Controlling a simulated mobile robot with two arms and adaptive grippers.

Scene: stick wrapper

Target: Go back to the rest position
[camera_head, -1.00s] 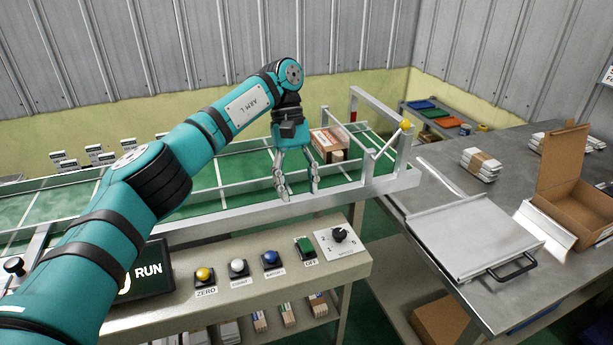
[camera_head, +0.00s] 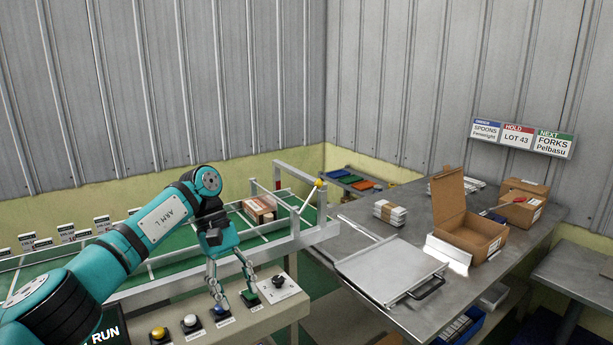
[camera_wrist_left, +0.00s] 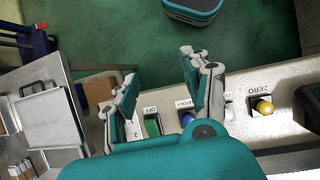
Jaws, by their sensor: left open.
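My left gripper (camera_head: 233,298) hangs over the control panel (camera_head: 232,325) in the head view, fingers apart and empty, pointing down. In the left wrist view its two fingers (camera_wrist_left: 160,75) are spread, with the panel behind them. The panel carries a yellow button (camera_head: 158,333), a white button (camera_head: 191,322), a blue button (camera_head: 221,311), a green OFF switch (camera_head: 250,298) and a black knob (camera_head: 278,281). The fingers overlap the blue and green controls in the head view; I cannot tell whether they touch. My right gripper is not in view.
Behind the panel is a green conveyor (camera_head: 170,262) with a metal frame and a brown package (camera_head: 260,208). To the right, a steel table (camera_head: 375,222) holds a hinged metal plate (camera_head: 390,268), wrapped white bundles (camera_head: 390,212) and an open cardboard box (camera_head: 470,232).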

